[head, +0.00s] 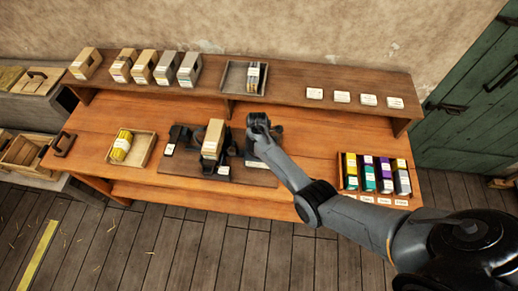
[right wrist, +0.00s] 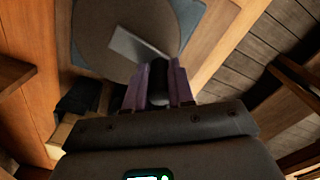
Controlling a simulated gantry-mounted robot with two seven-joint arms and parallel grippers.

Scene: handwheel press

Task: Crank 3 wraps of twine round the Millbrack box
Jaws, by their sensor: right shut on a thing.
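A tan box (head: 214,138) stands upright in the dark winding device (head: 182,164) at the middle of the bench; its label is too small to read, so I cannot tell if it is the Millbrack box. My right gripper (head: 258,122) is at the device's right side, right of the box. In the right wrist view, its purple fingers (right wrist: 158,88) are shut on a dark crank knob (right wrist: 157,73). The knob is beside a grey crank bar (right wrist: 138,46) on a round disc (right wrist: 122,18). I cannot make out twine round the box. My left gripper is out of view.
Several boxes (head: 143,67) and a tray (head: 232,78) stand on the raised shelf, with white cards (head: 342,97) to the right. A wooden tray (head: 147,151) holds a yellow labelled item (head: 122,145). A rack of coloured items (head: 370,175) stands at the bench's right.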

